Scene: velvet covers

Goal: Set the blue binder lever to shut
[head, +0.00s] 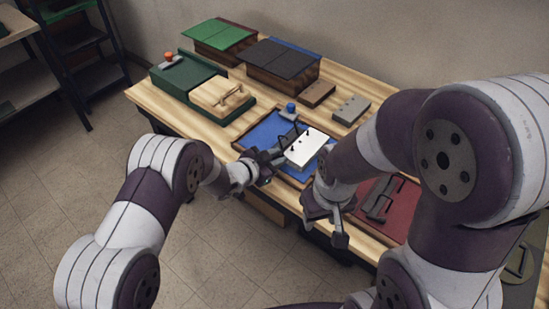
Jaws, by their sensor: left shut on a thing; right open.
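The blue binder (262,134) lies open on the wooden table, in front of my arms. A white punched block (308,148) with dark dots sits over its right part. Dark curved metal parts show at the block's left side; the lever's position is too small to tell. A blue knob (291,107) on a grey mount stands at the binder's far edge. My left gripper (273,160) is at the block's near left corner and looks shut on it; the jaws partly hide the contact.
A red binder (399,219) with dark metal parts lies right, partly behind my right arm. A green binder (186,77) with a tan block (222,95) and an orange knob (168,56) lies left. Brown (318,93) and grey (351,110) blocks and dark-topped boxes (276,62) stand behind.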

